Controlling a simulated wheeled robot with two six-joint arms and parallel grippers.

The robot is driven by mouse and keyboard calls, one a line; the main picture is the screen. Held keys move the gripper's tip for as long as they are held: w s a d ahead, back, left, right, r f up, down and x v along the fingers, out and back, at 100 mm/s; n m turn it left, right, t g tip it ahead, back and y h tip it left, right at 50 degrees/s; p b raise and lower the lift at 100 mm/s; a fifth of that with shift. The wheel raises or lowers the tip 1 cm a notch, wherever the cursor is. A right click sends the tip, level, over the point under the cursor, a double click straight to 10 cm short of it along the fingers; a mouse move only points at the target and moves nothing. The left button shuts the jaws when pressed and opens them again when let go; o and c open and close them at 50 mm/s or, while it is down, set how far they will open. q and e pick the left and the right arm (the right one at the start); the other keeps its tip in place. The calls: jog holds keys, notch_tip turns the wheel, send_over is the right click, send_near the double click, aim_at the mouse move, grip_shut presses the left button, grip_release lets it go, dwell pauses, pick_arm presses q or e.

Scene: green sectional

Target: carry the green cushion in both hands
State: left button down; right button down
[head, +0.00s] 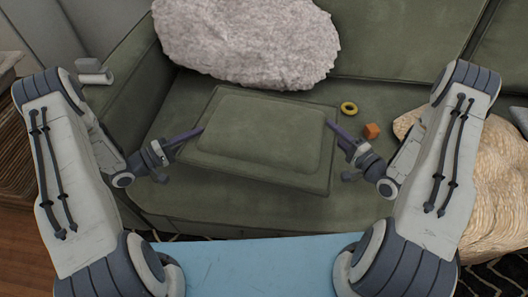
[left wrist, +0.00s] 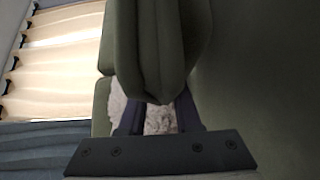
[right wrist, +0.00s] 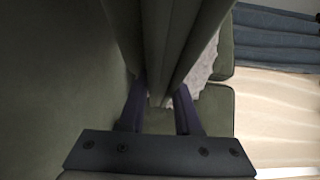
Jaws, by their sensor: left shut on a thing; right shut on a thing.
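The green cushion (head: 262,135) is a flat square pad, held a little tilted over the sofa seat in the head view. My left gripper (head: 200,131) is shut on its left edge. My right gripper (head: 332,125) is shut on its right edge. In the left wrist view the cushion (left wrist: 160,50) stands between the two fingers (left wrist: 158,118). In the right wrist view the cushion (right wrist: 165,45) is likewise between the fingers (right wrist: 160,110). How far the cushion is above the seat is hard to tell.
The green sofa (head: 400,50) lies behind and below. A fluffy whitish pillow (head: 245,40) leans on its back. A yellow ring (head: 349,108) and an orange cube (head: 371,131) lie on the seat, right of the cushion. A beige textured item (head: 495,180) is at the right.

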pick_arm(q)
jog(key=shift+a+f, duration=0.1)
pick_arm(e)
jog(key=shift+d, duration=0.1)
